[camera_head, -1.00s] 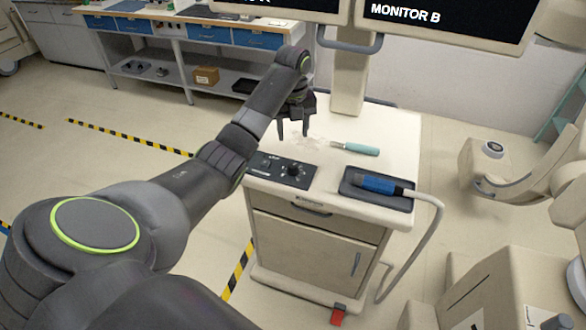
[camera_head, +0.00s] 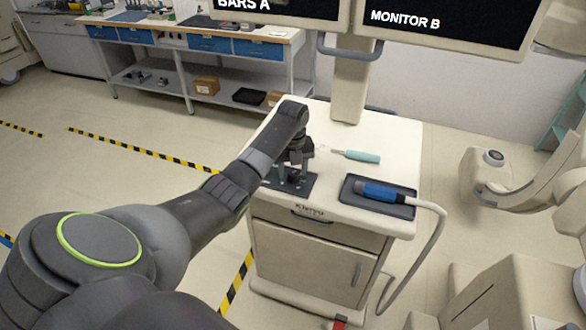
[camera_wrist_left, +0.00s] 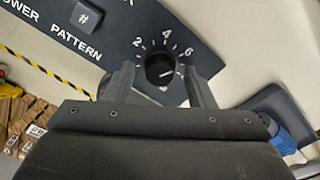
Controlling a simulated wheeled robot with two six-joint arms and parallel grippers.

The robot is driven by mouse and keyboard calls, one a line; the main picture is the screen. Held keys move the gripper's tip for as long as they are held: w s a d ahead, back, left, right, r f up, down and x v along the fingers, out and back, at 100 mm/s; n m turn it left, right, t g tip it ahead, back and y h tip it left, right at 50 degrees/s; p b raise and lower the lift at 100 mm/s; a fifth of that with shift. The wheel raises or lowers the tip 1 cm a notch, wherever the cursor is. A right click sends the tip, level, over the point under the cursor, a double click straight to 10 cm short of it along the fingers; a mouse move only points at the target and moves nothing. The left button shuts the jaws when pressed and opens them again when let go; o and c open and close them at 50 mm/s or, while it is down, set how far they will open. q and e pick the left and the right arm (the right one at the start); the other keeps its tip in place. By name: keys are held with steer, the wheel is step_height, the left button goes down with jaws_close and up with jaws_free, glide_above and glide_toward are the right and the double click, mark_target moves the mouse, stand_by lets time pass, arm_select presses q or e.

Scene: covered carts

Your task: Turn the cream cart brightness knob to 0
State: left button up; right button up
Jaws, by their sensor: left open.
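The cream cart (camera_head: 395,140) stands in the middle of the head view, with a dark control panel (camera_head: 306,190) on its top at the front left. In the left wrist view the black round knob (camera_wrist_left: 158,66) sits on that panel. The marks 2, 4 and 6 show around it. A short white line on the knob points to the right, past the 6; its exact reading is unclear. My left gripper (camera_head: 289,174) is over the panel, pointing down. In the wrist view its open fingers (camera_wrist_left: 160,82) are on either side of the knob; I cannot tell whether they touch it. In the head view the gripper hides the knob.
A blue-and-grey probe (camera_head: 378,191) with a cable lies in a dark tray (camera_head: 400,210) right of the panel. A teal-handled tool (camera_head: 360,157) lies behind it. The monitors (camera_head: 450,22) stand above the cart.

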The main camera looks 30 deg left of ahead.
arm_select(q)
steer(key=c, duration=1)
steer(key=shift+r, duration=0.1)
